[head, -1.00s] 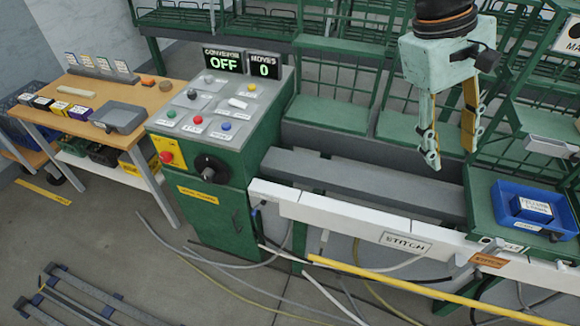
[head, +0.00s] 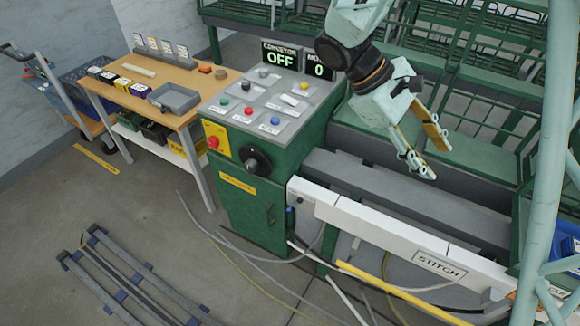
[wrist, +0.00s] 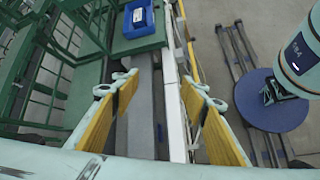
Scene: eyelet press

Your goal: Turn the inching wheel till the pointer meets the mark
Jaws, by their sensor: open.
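The inching wheel is most likely the black round wheel (head: 255,160) on the front of the green control cabinet (head: 250,205), in the head view. It has a small light knob near its middle. Its pointer and mark are too small to make out. My gripper (head: 432,155) is open and empty, well to the right of the wheel, above the grey conveyor bed. In the wrist view my gripper (wrist: 148,90) has its two yellow-padded fingers spread over the conveyor, with nothing between them. The wheel does not show in the wrist view.
A red button (head: 213,142) on a yellow plate sits left of the wheel. The display (head: 280,57) reads OFF. A white rail (head: 370,225) runs right from the cabinet. A wooden table (head: 190,85) stands left, cables lie on the floor, and a blue bin (wrist: 140,18) shows in the wrist view.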

